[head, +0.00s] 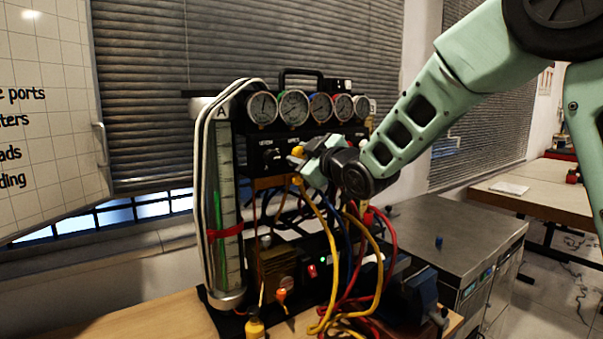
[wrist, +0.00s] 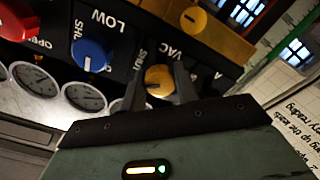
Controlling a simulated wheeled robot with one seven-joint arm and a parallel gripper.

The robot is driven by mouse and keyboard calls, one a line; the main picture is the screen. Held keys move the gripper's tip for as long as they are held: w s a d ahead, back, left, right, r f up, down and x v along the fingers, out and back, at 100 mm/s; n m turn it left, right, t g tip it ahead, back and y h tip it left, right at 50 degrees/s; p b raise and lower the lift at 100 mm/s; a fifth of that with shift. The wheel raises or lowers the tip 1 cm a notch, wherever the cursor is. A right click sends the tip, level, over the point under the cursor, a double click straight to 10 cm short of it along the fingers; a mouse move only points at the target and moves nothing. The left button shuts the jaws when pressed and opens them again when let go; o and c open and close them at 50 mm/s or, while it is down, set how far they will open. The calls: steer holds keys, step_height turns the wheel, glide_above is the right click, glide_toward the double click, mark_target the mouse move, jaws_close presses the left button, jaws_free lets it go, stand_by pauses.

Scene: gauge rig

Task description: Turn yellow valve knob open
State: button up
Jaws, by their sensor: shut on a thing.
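The yellow valve knob (wrist: 158,79) sits on the black panel between the two fingers of my gripper (wrist: 160,88) in the wrist view. The jaws are shut on it, one finger on each side. The word SHUT is printed beside the knob, and VAC stands close by. In the head view my gripper (head: 303,162) reaches the front of the panel from the right. A small patch of yellow shows at its tips, and the arm hides much of the panel there.
Several gauges (head: 293,107) line the rig's top. Yellow, red and blue hoses (head: 333,265) hang below my gripper. A clear tube column (head: 224,215) stands left.

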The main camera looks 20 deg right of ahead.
steer(key=n+b, duration=0.2)
steer(key=b, duration=0.1)
steer(key=n+b, duration=0.2)
steer(key=b, duration=0.1)
steer(key=n+b, duration=0.2)
steer(key=b, duration=0.1)
steer(key=shift+f, duration=0.35)
steer(key=n+b, duration=0.3)
steer(key=b, duration=0.1)
steer(key=shift+r+n, duration=0.1)
steer(key=shift+n, duration=0.2)
steer(key=shift+r+n+b, duration=0.15)
steer(key=shift+n+b, duration=0.95)
steer(key=o, duration=1)
steer(key=shift+c, duration=0.2)
steer(key=shift+r, duration=0.1)
